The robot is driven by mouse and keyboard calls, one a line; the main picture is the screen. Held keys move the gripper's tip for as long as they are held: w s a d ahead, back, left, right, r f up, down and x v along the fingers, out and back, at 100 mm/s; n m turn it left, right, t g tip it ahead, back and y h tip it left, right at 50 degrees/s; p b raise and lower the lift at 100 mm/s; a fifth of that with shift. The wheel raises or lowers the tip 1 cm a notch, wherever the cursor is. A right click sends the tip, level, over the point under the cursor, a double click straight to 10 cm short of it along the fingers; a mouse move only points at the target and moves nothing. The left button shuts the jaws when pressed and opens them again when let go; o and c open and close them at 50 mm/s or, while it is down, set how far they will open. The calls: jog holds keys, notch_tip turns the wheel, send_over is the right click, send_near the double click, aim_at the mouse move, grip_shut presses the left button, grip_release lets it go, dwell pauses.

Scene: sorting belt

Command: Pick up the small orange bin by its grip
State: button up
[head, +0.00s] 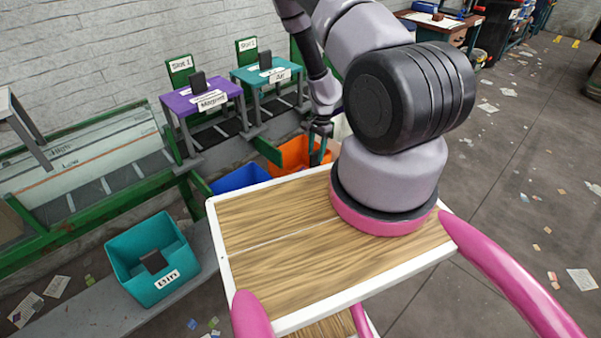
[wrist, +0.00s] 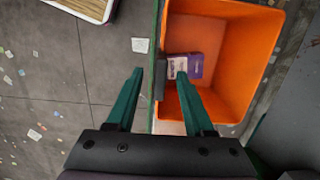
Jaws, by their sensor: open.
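The small orange bin (head: 292,156) stands beyond my wooden deck in the head view, partly hidden by my arm. In the wrist view the bin (wrist: 245,45) is seen from above, with a purple-and-white item (wrist: 194,66) inside. A dark grey grip (wrist: 160,80) sits at its left wall. My gripper (wrist: 159,73) is open, with the grip showing between its two green fingers. The left finger is outside the bin and the right finger is over its inside. I cannot tell how high the fingers are or whether they touch.
A blue bin (head: 238,179) stands left of the orange one. A teal bin (head: 135,245) with a dark block is at lower left. Purple (head: 190,103) and teal (head: 252,74) stands and green rails line the wall. The floor at right is open, with scattered paper.

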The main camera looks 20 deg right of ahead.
aim_at(314, 164)
jog(key=f, duration=0.4)
jog(key=shift+s+a, duration=0.1)
jog(key=shift+a, duration=0.2)
grip_shut()
dwell(1.1)
